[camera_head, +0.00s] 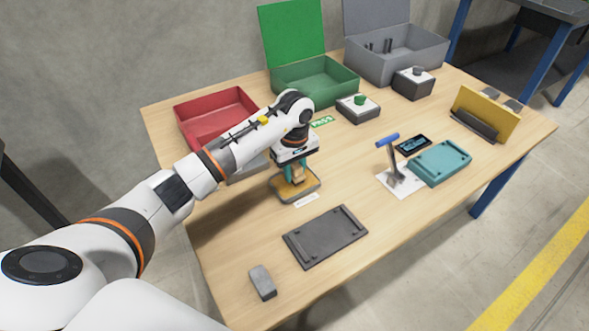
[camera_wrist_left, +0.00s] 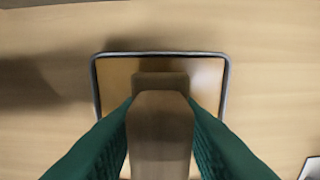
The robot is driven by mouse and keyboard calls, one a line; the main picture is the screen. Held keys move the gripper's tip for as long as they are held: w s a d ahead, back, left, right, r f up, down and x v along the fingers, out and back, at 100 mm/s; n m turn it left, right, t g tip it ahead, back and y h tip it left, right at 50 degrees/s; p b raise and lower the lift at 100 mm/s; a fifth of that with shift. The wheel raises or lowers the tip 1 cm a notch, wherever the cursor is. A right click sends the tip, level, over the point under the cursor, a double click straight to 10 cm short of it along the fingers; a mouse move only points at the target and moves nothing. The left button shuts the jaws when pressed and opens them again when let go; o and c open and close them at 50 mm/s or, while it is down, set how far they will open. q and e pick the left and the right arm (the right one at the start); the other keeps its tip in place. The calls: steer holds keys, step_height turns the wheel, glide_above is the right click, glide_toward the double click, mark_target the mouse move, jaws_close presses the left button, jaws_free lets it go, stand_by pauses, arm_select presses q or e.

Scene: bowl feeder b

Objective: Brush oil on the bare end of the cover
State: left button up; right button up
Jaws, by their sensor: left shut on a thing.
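My left gripper (camera_head: 295,177) is low over a shallow metal-rimmed tray (camera_head: 312,193) with an amber floor. Its teal fingers (camera_wrist_left: 160,112) are shut on a brown block-like handle, which I take for the brush (camera_wrist_left: 160,135). The brush points down into the tray, which also shows in the left wrist view (camera_wrist_left: 226,85). Its lower end is hidden, so I cannot tell whether it touches the amber. A teal cover-like part (camera_head: 440,163) lies at the right. A dark flat plate (camera_head: 325,240) with raised bars lies at the front. Which is the cover is unclear.
A blue-handled tool (camera_head: 388,141) stands on white paper (camera_head: 412,186) beside a small screen device (camera_head: 413,145). A red bin (camera_head: 215,117), green box (camera_head: 315,82) and grey box (camera_head: 400,55) line the back. A grey block (camera_head: 263,282) sits at the front edge.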

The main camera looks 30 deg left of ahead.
arm_select(q)
steer(key=shift+f, duration=0.2)
arm_select(e)
steer(key=shift+s+r, duration=0.1)
steer(key=shift+r, duration=0.4)
stand_by(0.5)
steer(key=shift+r, duration=0.15)
arm_select(q)
steer(key=shift+f, duration=0.1)
arm_select(e)
steer(key=shift+w+r, duration=0.2)
steer(key=shift+r, duration=0.05)
arm_select(q)
steer(key=shift+b, duration=0.3)
arm_select(e)
steer(key=shift+s, duration=0.1)
arm_select(q)
steer(key=shift+f, duration=0.1)
arm_select(e)
steer(key=shift+r, duration=0.2)
steer(key=shift+r, duration=0.15)
arm_select(q)
steer(key=shift+f, duration=0.1)
arm_select(e)
steer(key=shift+r, duration=0.1)
steer(key=shift+r, duration=0.15)
